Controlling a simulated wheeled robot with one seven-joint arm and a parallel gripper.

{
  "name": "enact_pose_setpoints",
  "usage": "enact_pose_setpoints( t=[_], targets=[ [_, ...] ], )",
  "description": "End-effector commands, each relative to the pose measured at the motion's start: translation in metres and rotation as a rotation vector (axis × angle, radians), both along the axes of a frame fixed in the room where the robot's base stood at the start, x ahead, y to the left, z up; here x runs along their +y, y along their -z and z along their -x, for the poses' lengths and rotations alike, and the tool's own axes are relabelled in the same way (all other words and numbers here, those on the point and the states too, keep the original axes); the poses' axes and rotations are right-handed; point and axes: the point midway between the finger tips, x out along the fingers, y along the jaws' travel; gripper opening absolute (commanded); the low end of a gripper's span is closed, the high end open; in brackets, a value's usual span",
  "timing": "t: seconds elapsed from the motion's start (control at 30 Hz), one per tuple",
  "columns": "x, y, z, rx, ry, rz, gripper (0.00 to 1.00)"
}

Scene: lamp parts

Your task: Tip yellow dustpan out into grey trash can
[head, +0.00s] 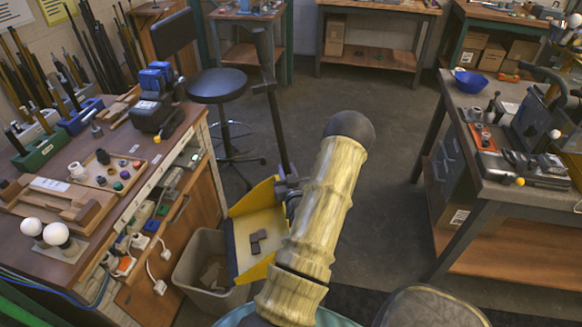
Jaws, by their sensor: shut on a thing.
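The yellow dustpan (240,212) is in the head view, just left of my arm. Its pale inside faces the camera, and a few dark brown pieces (257,241) lie in it. A long dark handle (276,125) rises from it. My gripper (291,188) is shut on the dustpan near the foot of this handle; my arm hides most of the fingers. The grey trash can (198,299) stands on the floor at lower left, with brownish scraps inside. The dustpan's left edge overlaps the can's right rim in the picture; I cannot tell whether they touch.
A cluttered workbench (110,190) with lamp parts stands left, close beside the can. A black stool (218,86) is behind the dustpan. Another bench (500,190) with tools stands right. Open floor (390,150) lies between the benches.

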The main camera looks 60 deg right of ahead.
Motion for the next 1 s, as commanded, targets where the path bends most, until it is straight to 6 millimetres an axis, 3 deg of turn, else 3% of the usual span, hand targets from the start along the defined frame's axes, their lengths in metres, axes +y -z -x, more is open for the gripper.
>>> enact_pose_setpoints(
  t=[1.0],
  targets=[
    [0.014, -0.011, -0.017, 0.035, -0.001, 0.045, 0.00]
  ],
)
